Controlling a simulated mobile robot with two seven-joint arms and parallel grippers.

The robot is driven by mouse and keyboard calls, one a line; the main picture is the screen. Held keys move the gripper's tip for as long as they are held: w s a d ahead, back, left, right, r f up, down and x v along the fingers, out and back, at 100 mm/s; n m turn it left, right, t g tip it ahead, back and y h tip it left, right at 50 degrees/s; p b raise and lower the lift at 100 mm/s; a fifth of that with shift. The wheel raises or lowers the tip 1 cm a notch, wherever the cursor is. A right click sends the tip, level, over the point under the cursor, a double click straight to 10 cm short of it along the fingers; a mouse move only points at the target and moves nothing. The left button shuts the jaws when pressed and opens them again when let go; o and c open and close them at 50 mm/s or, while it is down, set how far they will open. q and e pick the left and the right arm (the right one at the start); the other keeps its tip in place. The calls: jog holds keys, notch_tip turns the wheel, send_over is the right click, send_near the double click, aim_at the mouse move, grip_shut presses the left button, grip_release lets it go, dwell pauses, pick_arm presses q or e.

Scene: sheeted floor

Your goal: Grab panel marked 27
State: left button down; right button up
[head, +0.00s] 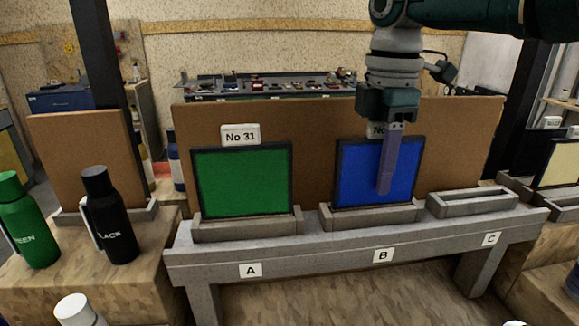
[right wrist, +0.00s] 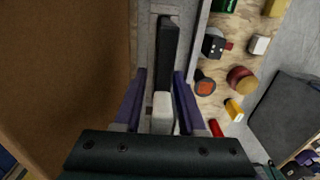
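A blue panel (head: 350,172) with a black frame stands upright in the grey holder above label B (head: 383,255). The sign (head: 374,130) above it is mostly hidden by my right gripper; only "No" shows, so I cannot read its number. My right gripper (head: 384,185) points down in front of the blue panel. In the right wrist view its fingers (right wrist: 160,85) are apart, with the panel's dark edge (right wrist: 168,55) and a white block (right wrist: 162,112) between them. Gaps show beside the block. A green panel (head: 242,180) under sign "No 31" (head: 240,135) stands above label A.
The holder (head: 472,203) above label C is empty. A brown backboard (head: 460,150) stands close behind the panels. A black bottle (head: 110,218) and a green bottle (head: 27,222) stand at left. Several small items lie on a shelf (head: 200,95) behind.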

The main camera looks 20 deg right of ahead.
grip_shut()
jog(key=shift+r, duration=0.1)
dwell(1.0)
